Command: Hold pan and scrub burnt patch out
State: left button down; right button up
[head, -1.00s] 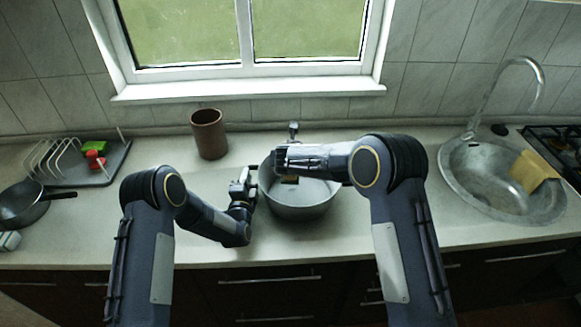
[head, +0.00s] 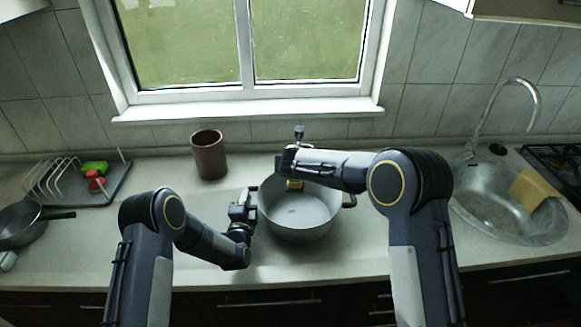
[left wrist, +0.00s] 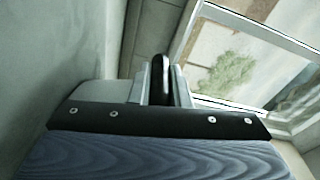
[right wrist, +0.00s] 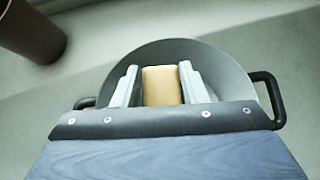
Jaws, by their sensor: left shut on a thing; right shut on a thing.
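The pan is a grey two-handled pot (head: 300,222) on the counter, upright. It also shows in the right wrist view (right wrist: 225,70). My left gripper (head: 250,208) is at its left side, shut on a black handle (left wrist: 161,75). My right gripper (head: 294,178) is over the back part of the pot, shut on a yellow sponge (right wrist: 162,86). The sponge also shows in the head view (head: 294,185). I cannot tell whether the sponge touches the pot. I cannot make out a dark burnt patch on the visible pale floor; my right gripper hides part of the inside.
A brown cup (head: 209,158) stands behind and left of the pot. A dish rack (head: 110,187) with red and green items and a dark frying pan (head: 22,228) are at the far left. A sink (head: 490,212) with a yellow cloth (head: 537,188) is at the right. The front counter is clear.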

jog(key=d, duration=0.8)
jog(key=shift+d, duration=0.25)
jog(key=shift+a, duration=0.15)
jog(key=a, duration=1)
notch_tip(320, 180, down, 10)
jog(key=shift+r, duration=0.15)
dwell(0.4)
jog(key=shift+d+f, duration=0.1)
jog(key=shift+f, duration=1.45)
